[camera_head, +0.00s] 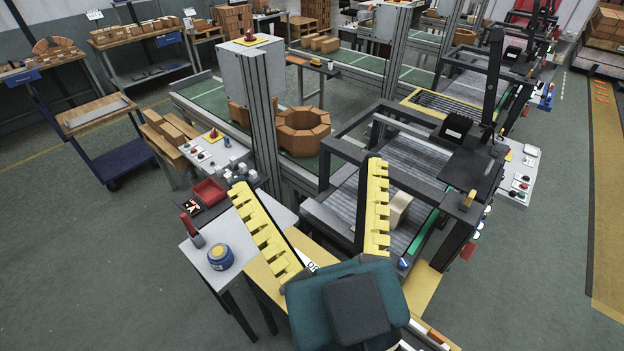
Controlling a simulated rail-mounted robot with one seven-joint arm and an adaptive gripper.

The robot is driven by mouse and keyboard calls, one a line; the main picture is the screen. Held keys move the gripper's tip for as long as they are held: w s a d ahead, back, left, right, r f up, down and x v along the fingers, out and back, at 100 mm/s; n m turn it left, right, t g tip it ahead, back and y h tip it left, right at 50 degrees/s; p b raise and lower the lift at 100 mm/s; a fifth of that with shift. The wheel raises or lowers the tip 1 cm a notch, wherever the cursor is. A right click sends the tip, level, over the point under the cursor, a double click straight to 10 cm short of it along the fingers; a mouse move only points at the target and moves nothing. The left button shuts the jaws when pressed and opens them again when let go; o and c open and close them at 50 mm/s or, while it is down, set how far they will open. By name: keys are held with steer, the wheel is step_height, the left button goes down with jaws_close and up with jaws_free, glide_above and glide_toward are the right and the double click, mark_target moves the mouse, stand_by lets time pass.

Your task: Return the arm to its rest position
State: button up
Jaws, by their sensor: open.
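My gripper (307,174) is in the lower middle of the head view, with its teal body at the bottom. Its two long fingers with yellow toothed faces point away from the camera and spread wide apart. It is open, and no object shows between the fingers. The right finger overlaps the view of a roller conveyor (428,178) inside a dark frame. A pale block (399,209) shows just right of that finger, apparently on the conveyor. I cannot tell the height of the gripper above the surfaces. Most of my arm is out of view.
Left of the gripper, a small grey table (205,262) holds a blue jar (220,256) and a red-handled tool (192,231). A dark frame (345,146) and a grey post (259,115) stand beyond. Open floor (90,265) lies at left.

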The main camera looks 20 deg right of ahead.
step_height(320, 180, up, 10)
steer(key=p, duration=0.9)
steer(key=shift+f+p, duration=0.25)
steer(key=shift+p, duration=0.15)
stand_by(1.1)
